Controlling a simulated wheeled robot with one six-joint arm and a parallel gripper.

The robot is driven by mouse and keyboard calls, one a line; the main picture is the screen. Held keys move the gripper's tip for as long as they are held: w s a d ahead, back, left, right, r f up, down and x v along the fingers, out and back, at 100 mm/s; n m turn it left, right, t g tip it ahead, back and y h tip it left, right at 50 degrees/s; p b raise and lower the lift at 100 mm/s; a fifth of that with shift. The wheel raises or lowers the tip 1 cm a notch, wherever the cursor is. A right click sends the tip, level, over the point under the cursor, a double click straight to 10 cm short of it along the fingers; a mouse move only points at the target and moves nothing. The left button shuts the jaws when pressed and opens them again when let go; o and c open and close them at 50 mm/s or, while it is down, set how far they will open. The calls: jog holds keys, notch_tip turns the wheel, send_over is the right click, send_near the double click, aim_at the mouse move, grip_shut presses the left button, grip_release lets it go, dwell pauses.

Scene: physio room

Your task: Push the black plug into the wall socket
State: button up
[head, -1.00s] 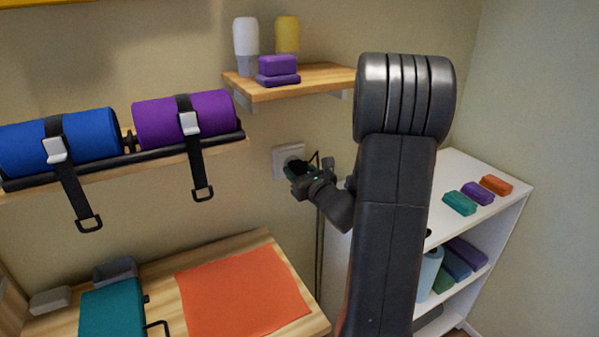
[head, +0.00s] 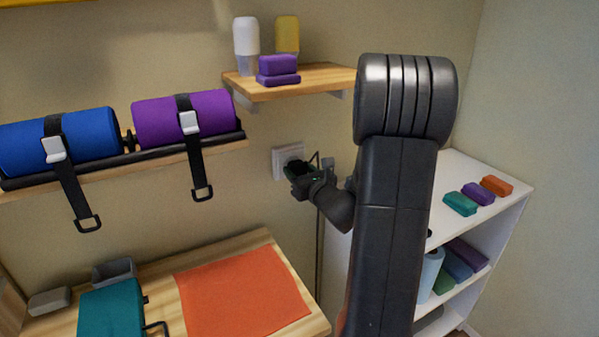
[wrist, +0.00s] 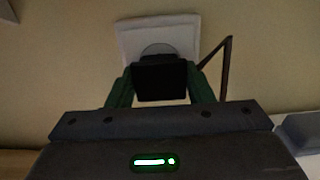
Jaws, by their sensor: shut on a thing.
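The white wall socket (head: 287,157) is on the wall below the small shelf, with its lower right covered by my gripper. In the wrist view the socket (wrist: 128,35) shows a round grey recess just above the plug. The black plug (wrist: 161,80) is held between the two green fingers of my gripper (wrist: 161,84). The plug overlaps the lower part of the recess in that view; whether its pins are inside cannot be seen. In the head view my gripper (head: 297,170) is at the socket's lower right edge, and the plug is mostly hidden.
A dark cord (wrist: 216,55) runs beside the right finger. The wooden shelf (head: 290,84) with bottles and purple blocks is above. A bench (head: 250,246) with an orange mat (head: 243,292) lies below. A white shelf unit (head: 500,215) stands at the right.

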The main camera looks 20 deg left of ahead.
jog(key=shift+w+a, duration=0.35)
jog(key=shift+a, duration=0.05)
jog(key=o, duration=1)
jog(key=b+v, duration=0.1)
jog(key=v, duration=1.2)
jog(key=shift+s+d, duration=0.25)
jog(key=shift+d, duration=0.05)
jog(key=x, duration=1.3)
jog(key=shift+w+a+p, duration=0.3)
jog(key=shift+p, duration=0.1)
jog(key=shift+s+d, duration=0.1)
